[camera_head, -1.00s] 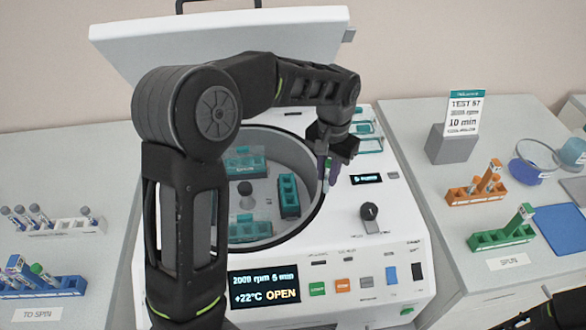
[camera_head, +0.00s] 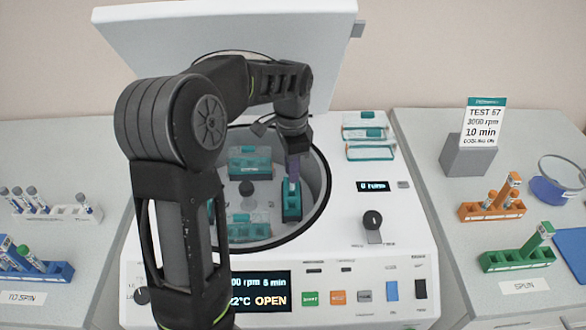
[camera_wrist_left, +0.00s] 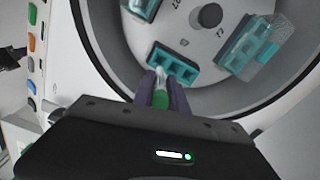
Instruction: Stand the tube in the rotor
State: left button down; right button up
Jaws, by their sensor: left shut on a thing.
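My left gripper (camera_head: 293,172) is shut on a tube and points down at the teal bucket (camera_head: 291,207) on the right side of the rotor (camera_head: 247,188). In the left wrist view, the tube (camera_wrist_left: 160,94) has a green cap and a clear lower end, held between the purple fingers. Its tip overlaps the edge of the slotted teal bucket (camera_wrist_left: 183,71); I cannot tell whether it is inside a slot. In the head view the fingers mostly hide the tube.
The centrifuge lid (camera_head: 220,50) is raised and the bowl rim (camera_head: 325,190) surrounds the rotor. Other teal buckets (camera_head: 249,162) sit in the bowl. Tube racks stand at left, including a blue one (camera_head: 60,270), and at right, orange (camera_head: 490,211) and green (camera_head: 515,259).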

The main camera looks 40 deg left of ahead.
aim_at(292, 189)
pick_arm(q)
jog(key=shift+f, duration=0.15)
jog(key=shift+f+b, duration=1.9)
jog(key=shift+f, duration=0.3)
jog(key=shift+f, duration=0.4)
jog(key=shift+f, duration=0.2)
jog(key=shift+f+b, duration=0.45)
jog(key=shift+f, duration=0.2)
jog(key=shift+f+b, duration=1.15)
jog(key=shift+f, duration=0.35)
